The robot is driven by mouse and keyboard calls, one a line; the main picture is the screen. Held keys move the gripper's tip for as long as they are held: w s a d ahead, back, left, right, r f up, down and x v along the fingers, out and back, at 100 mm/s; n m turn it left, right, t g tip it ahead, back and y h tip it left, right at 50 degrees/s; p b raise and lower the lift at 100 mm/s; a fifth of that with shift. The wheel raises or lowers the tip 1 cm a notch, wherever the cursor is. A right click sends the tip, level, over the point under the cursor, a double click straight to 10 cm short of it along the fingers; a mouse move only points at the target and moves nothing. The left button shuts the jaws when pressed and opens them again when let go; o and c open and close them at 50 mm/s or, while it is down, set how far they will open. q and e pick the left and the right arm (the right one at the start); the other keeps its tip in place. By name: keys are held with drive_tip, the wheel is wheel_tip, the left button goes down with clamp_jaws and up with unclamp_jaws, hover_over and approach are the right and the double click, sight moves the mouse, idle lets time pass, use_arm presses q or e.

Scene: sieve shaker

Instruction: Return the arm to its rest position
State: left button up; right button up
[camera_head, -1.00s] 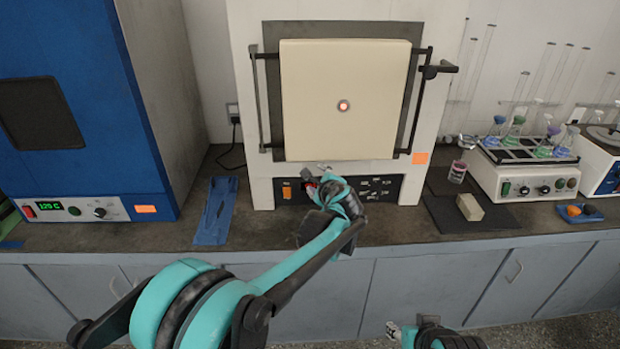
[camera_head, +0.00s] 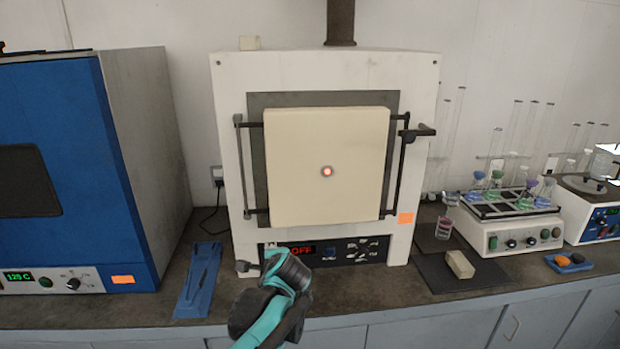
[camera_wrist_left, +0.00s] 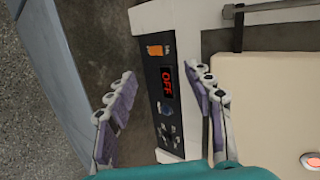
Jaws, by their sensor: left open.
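My left arm comes up from the bottom of the head view. Its gripper (camera_head: 250,267) is in front of the lower left part of the white furnace (camera_head: 228,150), near the left end of the control panel (camera_head: 345,252). In the left wrist view the two fingers (camera_wrist_left: 165,92) are spread apart with nothing between them. The panel shows beyond them, with an orange switch (camera_wrist_left: 155,50) and a red display reading OFF (camera_wrist_left: 167,82). The cream furnace door (camera_head: 325,165) is shut. My right gripper is not in view.
A blue oven (camera_head: 70,240) stands at the left. A blue tray-like piece (camera_head: 198,280) lies on the dark counter. To the right are a cream block (camera_head: 460,264) on a dark mat, a beaker (camera_head: 443,228), a shaker with flasks (camera_head: 515,238) and a small blue dish (camera_head: 568,263).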

use_arm(q)
drive_tip(key=s+a+f+n+g+h, duration=0.1)
drive_tip(key=s+n, duration=0.4)
drive_tip(key=s, duration=0.5)
drive_tip(key=s+a+f+n+g+h, duration=0.1)
drive_tip(key=s+a+f+n, duration=0.2)
drive_tip(key=s, duration=0.7)
drive_tip(key=s+a+f+n+g+h, duration=0.1)
drive_tip(key=s+f+n, duration=0.4)
drive_tip(key=s, duration=0.5)
drive_tip(key=shift+a+f+n+g+h, duration=0.2)
drive_tip(key=shift+a+n+g+h, duration=0.1)
drive_tip(key=shift+a+n, duration=0.4)
drive_tip(key=shift+w+d, duration=0.1)
drive_tip(key=shift+d, duration=0.05)
